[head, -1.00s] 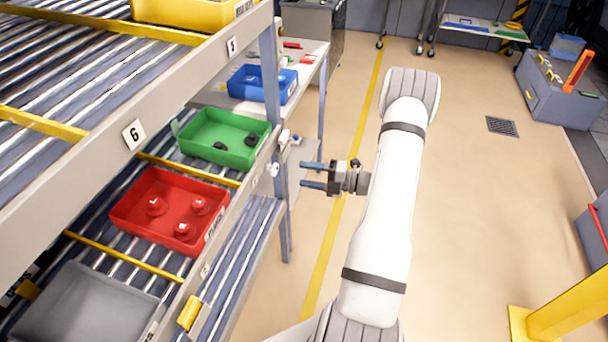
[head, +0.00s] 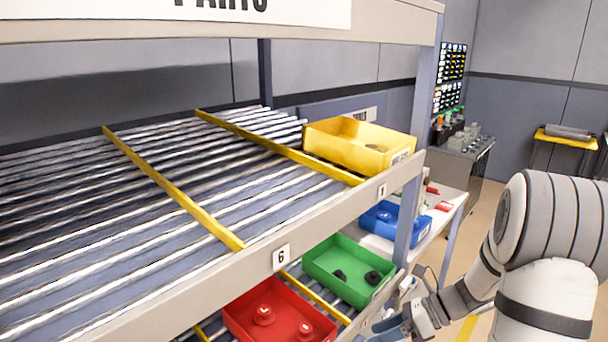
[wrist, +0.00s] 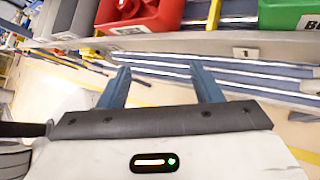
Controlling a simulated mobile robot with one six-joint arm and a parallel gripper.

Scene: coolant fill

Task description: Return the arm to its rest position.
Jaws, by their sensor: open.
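My gripper (wrist: 160,88) is open in the wrist view, its two blue fingers apart with nothing between them. The fingers point toward the lower front of a roller rack, below a red bin (wrist: 140,15) and a green bin (wrist: 290,12). In the head view my gripper (head: 385,328) is at the bottom, just right of the rack and partly cut off by the frame edge. My white arm is bent at the right edge of that view.
The roller rack holds the red bin (head: 280,318) and green bin (head: 348,270) on its lower level, both with parts inside. A yellow bin (head: 357,145) sits on the upper level. A blue bin (head: 393,220) stands behind. Floor (head: 487,208) shows at right.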

